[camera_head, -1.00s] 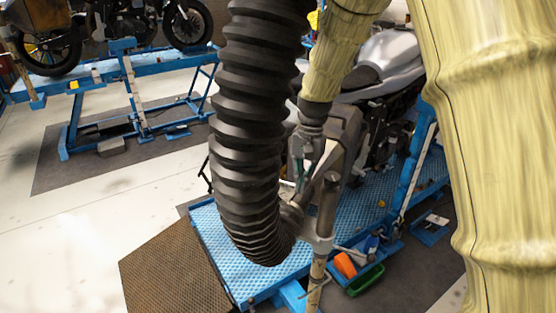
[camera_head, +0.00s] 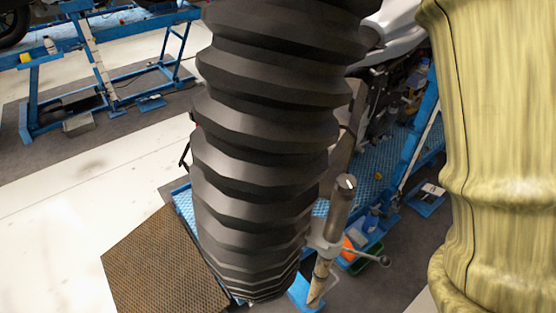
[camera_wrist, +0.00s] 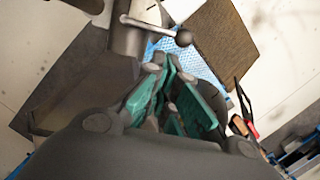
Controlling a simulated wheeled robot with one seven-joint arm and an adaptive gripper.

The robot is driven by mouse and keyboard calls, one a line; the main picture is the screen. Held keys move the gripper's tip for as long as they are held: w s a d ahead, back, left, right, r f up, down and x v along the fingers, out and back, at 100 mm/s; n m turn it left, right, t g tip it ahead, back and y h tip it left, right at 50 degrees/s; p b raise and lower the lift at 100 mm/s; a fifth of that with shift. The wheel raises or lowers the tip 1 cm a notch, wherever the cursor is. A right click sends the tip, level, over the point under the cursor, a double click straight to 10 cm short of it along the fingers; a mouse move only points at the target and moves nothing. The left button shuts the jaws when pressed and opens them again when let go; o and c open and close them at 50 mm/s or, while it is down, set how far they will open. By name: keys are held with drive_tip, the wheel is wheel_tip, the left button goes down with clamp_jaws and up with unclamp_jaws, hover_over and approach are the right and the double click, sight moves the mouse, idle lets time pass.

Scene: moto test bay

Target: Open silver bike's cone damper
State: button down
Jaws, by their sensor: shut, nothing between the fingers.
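A large black corrugated hose (camera_head: 265,140) hangs close in front of the head camera. The silver bike (camera_head: 395,30) stands behind it, mostly hidden. A grey metal post (camera_head: 340,205) shows right of the hose's lower end, with a ball-ended lever (camera_head: 360,254) below it. In the wrist view a ball-ended lever (camera_wrist: 155,27) lies just beyond my gripper (camera_wrist: 165,85), joined to a grey cylindrical part. My gripper, with green pads, is shut and empty, apart from the lever's ball in the picture. The hose hides it in the head view. I cannot make out the damper itself.
A blue lift platform (camera_head: 370,185) lies under the bike. A brown textured ramp (camera_head: 160,265) is at lower left. Another blue lift (camera_head: 95,75) stands at upper left. Pale floor between is free.

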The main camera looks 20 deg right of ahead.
drive_tip(key=p+x, duration=0.1)
drive_tip(key=x, duration=0.9)
drive_tip(key=shift+w+d+f+p, duration=0.2)
drive_tip(key=shift+w+p, duration=0.1)
drive_tip(key=shift+p, duration=0.1)
drive_tip(key=shift+a, duration=0.1)
drive_tip(key=shift+s+a+n, duration=0.15)
drive_tip(key=shift+a+n, duration=0.05)
drive_tip(key=shift+n, duration=0.2)
